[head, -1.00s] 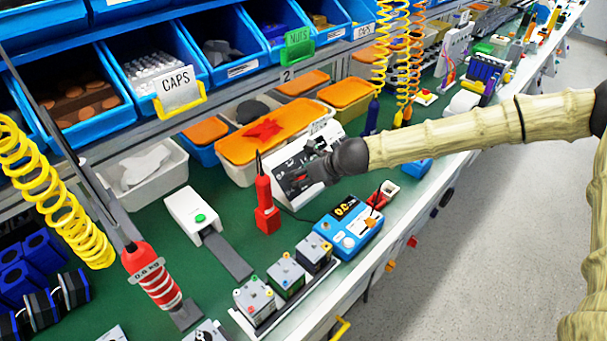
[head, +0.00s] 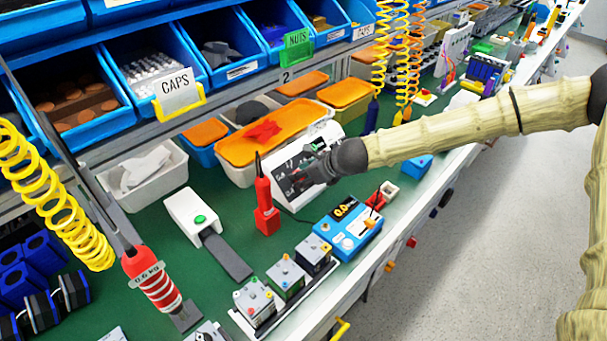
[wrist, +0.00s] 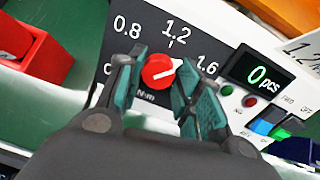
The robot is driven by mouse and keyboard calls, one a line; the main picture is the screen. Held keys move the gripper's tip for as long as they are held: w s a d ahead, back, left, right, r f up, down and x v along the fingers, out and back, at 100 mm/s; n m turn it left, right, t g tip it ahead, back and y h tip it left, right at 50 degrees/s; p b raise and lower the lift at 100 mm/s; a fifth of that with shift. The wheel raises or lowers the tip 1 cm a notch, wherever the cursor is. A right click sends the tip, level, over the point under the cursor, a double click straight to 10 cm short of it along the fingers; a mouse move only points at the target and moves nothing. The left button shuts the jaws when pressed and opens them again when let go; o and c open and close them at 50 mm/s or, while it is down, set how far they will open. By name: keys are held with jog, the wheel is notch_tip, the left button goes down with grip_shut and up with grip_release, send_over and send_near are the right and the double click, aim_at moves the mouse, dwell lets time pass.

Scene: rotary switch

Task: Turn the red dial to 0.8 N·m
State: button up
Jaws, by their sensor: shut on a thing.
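The red dial (wrist: 158,71) sits on the dark face of a white control box (wrist: 215,30). Printed marks around it include 0.8, 1.2 and 1.6, with N·m below. A pale line shows on the dial, but I cannot tell exactly which mark it points to. My gripper (wrist: 162,65) is shut on the dial, its teal-padded fingers on the dial's left and right sides. In the head view, my gripper (head: 312,172) reaches the box's front (head: 296,198) from the right, hiding the dial.
A display (wrist: 258,76) right of the dial reads 0 pcs, above small buttons and rocker switches. A red screwdriver (head: 265,205) stands left of the box. A blue meter (head: 348,228) stands in front. Orange-lidded bins (head: 270,140) are behind.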

jog(key=n, duration=0.2)
jog(key=shift+s+n, duration=0.15)
jog(key=shift+n, duration=1.15)
jog(key=shift+c, duration=0.6)
jog(key=n, duration=0.6)
jog(key=shift+h, duration=0.3)
jog(key=n+b, duration=0.1)
jog(key=n, duration=0.4)
jog(key=shift+n, duration=0.3)
jog(key=n+b, duration=0.1)
jog(key=n, duration=0.3)
jog(key=shift+a+r+n, duration=0.1)
jog(key=shift+n, duration=0.5)
jog(key=o, duration=1)
jog(key=shift+w+a, duration=0.1)
jog(key=shift+w, duration=0.15)
